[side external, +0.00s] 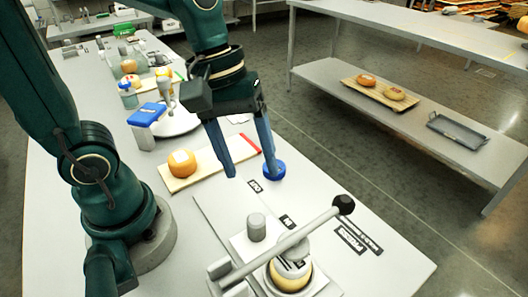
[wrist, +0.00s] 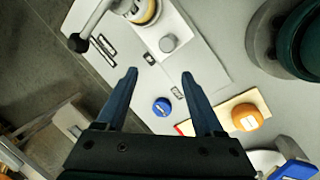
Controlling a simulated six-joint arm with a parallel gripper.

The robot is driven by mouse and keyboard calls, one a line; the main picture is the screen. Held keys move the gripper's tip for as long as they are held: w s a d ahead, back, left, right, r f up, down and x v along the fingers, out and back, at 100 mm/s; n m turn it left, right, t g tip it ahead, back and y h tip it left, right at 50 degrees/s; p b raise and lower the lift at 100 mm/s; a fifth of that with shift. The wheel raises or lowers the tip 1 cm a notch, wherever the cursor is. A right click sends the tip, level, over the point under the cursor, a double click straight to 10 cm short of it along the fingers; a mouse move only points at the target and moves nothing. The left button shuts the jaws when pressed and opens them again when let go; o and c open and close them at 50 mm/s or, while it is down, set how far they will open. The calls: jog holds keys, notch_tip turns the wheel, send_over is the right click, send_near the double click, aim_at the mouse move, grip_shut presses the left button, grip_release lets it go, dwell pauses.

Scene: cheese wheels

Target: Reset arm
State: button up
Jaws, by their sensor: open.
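My gripper (side external: 251,172) is open, its two blue fingers pointing down over the table with nothing between the tips. It also shows in the wrist view (wrist: 160,74), fingers spread. A round blue disc (side external: 277,175) lies on the table behind and beside the right fingertip in the side view. In the wrist view the blue disc (wrist: 162,107) appears between the fingers, lower down, apart from both. An orange cheese wheel (side external: 182,163) with a pale label sits on a wooden board (side external: 215,163) left of my gripper. A lever press (side external: 290,240) holds a pale cheese wheel (side external: 291,272) beneath it.
A grey cylinder (side external: 256,227) stands on the plate beside the press, whose black-knobbed lever (side external: 343,205) sticks up. A blue-topped block (side external: 147,115) and several jars stand farther back. A shelf at right holds a cheese tray (side external: 380,90) and a grey tray (side external: 458,132).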

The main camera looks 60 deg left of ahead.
jog(key=s+a+r+m+t+y, duration=0.2)
jog(key=s+a+m+t, duration=0.1)
jog(key=m, duration=0.5)
jog(key=shift+a+r+m+t+y, duration=0.15)
jog(key=shift+a+m+t+y, duration=0.15)
jog(key=shift+a+t, duration=0.5)
